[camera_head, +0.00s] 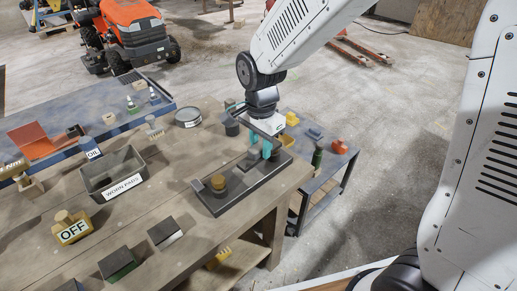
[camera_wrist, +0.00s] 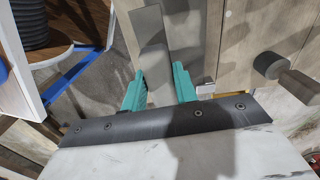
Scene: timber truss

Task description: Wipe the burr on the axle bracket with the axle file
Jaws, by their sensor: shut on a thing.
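My gripper (camera_head: 261,147) is over the far right end of a dark tray (camera_head: 213,207) on the wooden bench. In the wrist view its teal fingers (camera_wrist: 157,80) are closed on a flat grey bar (camera_wrist: 150,38), which looks like the axle file. The bar points away from the gripper. A grey block (camera_head: 247,163) is in the tray beside the fingers. I cannot tell which piece is the axle bracket. The burr cannot be made out.
On the bench are a grey "WORN PADS" bin (camera_head: 103,192), a yellow "OFF" block (camera_head: 72,229), a round tin (camera_head: 188,117) and dark-topped blocks (camera_head: 164,232). A low side table (camera_head: 321,163) with small items stands beyond the right edge. Bare wood lies left of the tray.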

